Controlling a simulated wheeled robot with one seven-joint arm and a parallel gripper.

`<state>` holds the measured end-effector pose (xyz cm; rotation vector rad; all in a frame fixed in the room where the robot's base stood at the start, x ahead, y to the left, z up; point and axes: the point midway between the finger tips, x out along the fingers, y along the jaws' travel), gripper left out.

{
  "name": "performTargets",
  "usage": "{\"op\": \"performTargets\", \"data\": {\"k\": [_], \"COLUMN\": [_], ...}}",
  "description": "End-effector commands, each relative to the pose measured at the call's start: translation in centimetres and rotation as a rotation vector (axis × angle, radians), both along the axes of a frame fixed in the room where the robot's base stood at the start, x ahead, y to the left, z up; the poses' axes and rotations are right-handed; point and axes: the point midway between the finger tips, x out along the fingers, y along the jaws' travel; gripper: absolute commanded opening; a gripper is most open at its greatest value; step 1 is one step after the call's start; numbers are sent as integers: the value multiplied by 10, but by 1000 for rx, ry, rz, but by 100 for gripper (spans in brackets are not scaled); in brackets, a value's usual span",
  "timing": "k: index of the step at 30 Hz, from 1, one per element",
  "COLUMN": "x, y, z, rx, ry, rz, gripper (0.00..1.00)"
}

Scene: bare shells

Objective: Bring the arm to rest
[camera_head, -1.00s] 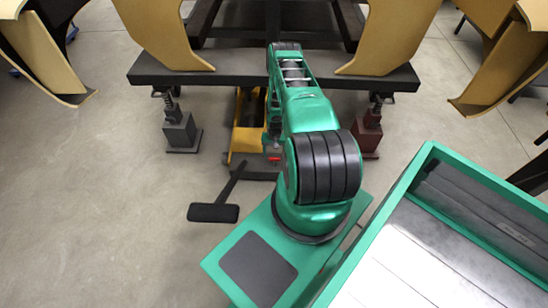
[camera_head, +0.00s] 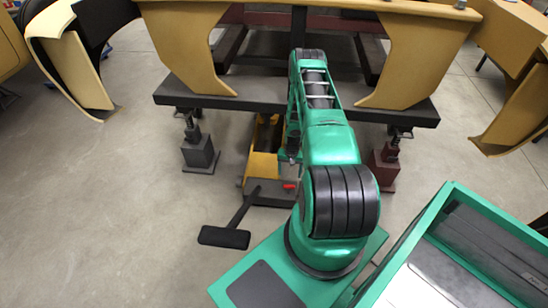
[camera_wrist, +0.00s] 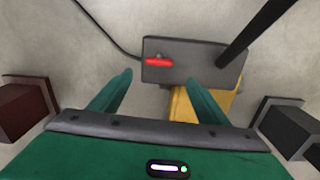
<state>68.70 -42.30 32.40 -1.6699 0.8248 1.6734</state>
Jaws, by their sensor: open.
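My gripper (camera_wrist: 152,97) shows in the wrist view with its two green fingers wide apart and nothing between them. It points down over a yellow jack-like unit (camera_wrist: 186,105) with a dark grey end plate (camera_wrist: 188,62) and a red part (camera_wrist: 159,62). In the head view my green arm reaches forward over the floor, towards the dark frame. The gripper itself is hidden behind the arm there.
A dark frame (camera_head: 205,95) with tan curved shells (camera_head: 185,45) stands ahead on a dark grey stand (camera_head: 200,153) and a dark red stand (camera_head: 381,168). The yellow unit (camera_head: 262,165) has a black T-handle (camera_head: 225,237) leaning out. Floor at left (camera_head: 100,210) is clear.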

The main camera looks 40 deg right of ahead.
Motion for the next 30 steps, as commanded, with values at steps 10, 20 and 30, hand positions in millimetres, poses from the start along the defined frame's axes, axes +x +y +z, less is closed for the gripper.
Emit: {"op": "performTargets", "data": {"k": [10, 20, 30], "x": [4, 32, 39], "y": [-2, -12, 3], "z": [9, 132, 280], "rx": [-4, -42, -80], "ry": [0, 25, 53], "rz": [6, 80, 150], "gripper": [70, 70, 70]}}
